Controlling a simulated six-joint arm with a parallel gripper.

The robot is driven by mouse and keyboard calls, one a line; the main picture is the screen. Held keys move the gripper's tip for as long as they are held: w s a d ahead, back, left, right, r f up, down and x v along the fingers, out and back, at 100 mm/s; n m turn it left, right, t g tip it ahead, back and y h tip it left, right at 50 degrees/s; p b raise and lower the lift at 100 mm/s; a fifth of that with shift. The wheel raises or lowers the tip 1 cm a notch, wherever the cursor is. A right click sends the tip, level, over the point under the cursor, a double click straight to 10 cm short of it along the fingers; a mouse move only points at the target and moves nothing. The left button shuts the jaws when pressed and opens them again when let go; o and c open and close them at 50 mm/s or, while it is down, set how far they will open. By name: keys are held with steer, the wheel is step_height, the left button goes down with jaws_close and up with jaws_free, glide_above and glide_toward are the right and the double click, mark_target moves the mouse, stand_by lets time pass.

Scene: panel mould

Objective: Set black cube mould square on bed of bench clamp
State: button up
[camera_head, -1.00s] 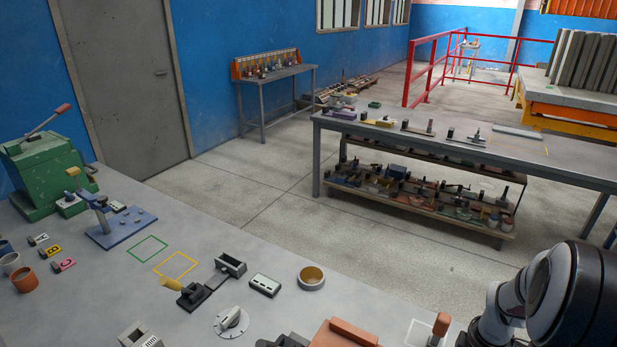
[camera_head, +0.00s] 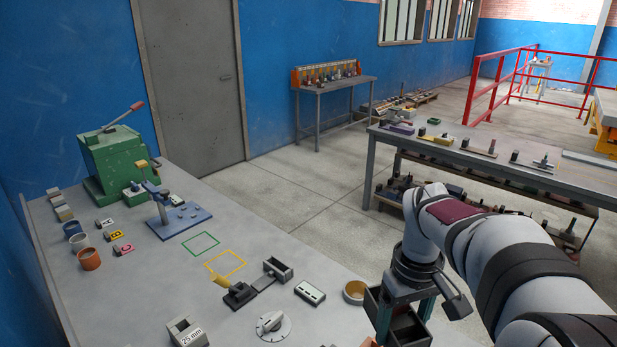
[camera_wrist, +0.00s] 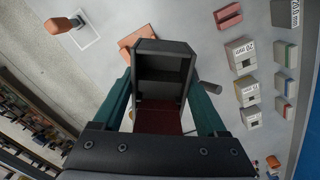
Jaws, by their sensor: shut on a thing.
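The black cube mould (camera_wrist: 164,48) is an open box with a dividing wall. It is held between the two teal fingers of my gripper (camera_wrist: 162,92) in the wrist view. In the head view my gripper (camera_head: 404,307) holds the mould (camera_head: 408,336) over the right part of the near bench, with its open cells showing. I cannot tell its height above the bench. A low dark clamp (camera_head: 240,295) with a yellow handle, apparently the bench clamp, lies to the left of my gripper. A grey open-topped piece (camera_head: 278,269) stands at its far end.
A white slotted block (camera_head: 311,292), a round tan-lined dish (camera_head: 354,291), a dial (camera_head: 270,325) and a 25 mm block (camera_head: 187,332) stand near the clamp. Beyond are yellow (camera_head: 226,264) and green (camera_head: 201,244) outlines, a blue stand (camera_head: 180,222) and a green machine (camera_head: 116,162).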

steer(key=a+r+m, duration=0.2)
steer(key=a+r, duration=0.3)
steer(key=a, duration=0.2)
steer(key=a+f+m, duration=0.1)
steer(key=f+m, duration=0.2)
steer(key=f, duration=0.6)
steer(key=a+f+m, duration=0.1)
steer(key=f+m, duration=0.2)
steer(key=f, duration=0.6)
steer(key=a+f+m, duration=0.2)
steer(key=f+m, duration=0.1)
steer(key=f, duration=0.6)
steer(key=shift+s+f, duration=0.1)
steer(key=shift+f, duration=0.1)
steer(key=shift+f, duration=0.15)
steer(key=o, duration=1.5)
